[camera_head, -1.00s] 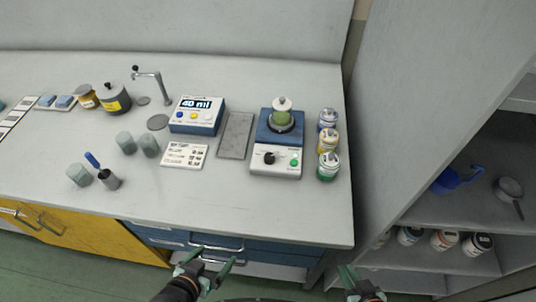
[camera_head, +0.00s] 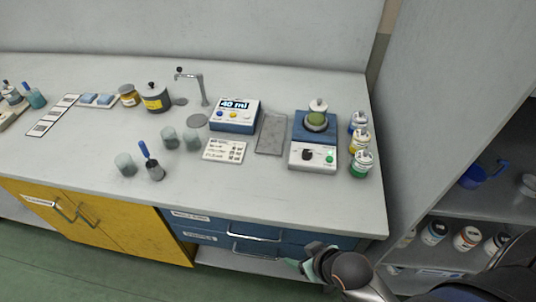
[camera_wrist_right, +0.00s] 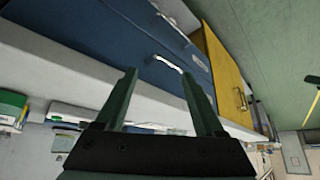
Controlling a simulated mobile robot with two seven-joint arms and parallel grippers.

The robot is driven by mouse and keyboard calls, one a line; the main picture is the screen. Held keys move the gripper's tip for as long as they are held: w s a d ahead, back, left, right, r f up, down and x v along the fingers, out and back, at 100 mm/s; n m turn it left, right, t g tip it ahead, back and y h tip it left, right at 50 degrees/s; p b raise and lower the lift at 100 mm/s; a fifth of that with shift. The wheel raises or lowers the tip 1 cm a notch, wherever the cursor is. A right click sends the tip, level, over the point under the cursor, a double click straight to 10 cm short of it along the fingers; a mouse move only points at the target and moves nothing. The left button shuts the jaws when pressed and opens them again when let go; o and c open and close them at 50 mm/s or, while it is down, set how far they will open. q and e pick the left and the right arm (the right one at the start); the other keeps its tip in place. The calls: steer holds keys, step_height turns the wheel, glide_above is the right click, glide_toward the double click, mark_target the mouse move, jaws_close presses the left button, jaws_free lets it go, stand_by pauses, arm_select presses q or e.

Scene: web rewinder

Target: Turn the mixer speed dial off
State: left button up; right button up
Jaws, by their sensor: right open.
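The mixer (camera_head: 299,165) stands near the right end of the bench, with a blue top and a white front panel. Its black speed dial (camera_head: 307,155) is on the left of that panel; its pointer setting is too small to read. A green button or lamp (camera_head: 329,158) is to its right. A green-bodied container (camera_head: 316,121) with a pale top sits on the mixer. My right gripper (camera_head: 289,262) is low in front of the blue drawers, below the bench top and well apart from the dial. In the right wrist view its two green fingers (camera_wrist_right: 160,82) are spread and empty.
Several lidded jars (camera_head: 361,164) stand close to the mixer's right. The bench front (camera_head: 300,205) before the mixer is clear. An open shelf unit (camera_head: 415,110) rises at right.

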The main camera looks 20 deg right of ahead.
steer(key=w+d+r+m+g+h, duration=0.1)
steer(key=w+d+r+m+g, duration=0.1)
steer(key=w+r, duration=0.2)
steer(key=m+g+h, duration=0.2)
steer(key=m+h, duration=0.2)
steer(key=m, duration=0.6)
glide_toward(307, 152)
steer(key=x, duration=0.8)
steer(key=shift+d+f, duration=0.15)
steer(key=shift+f, duration=0.15)
jaws_close()
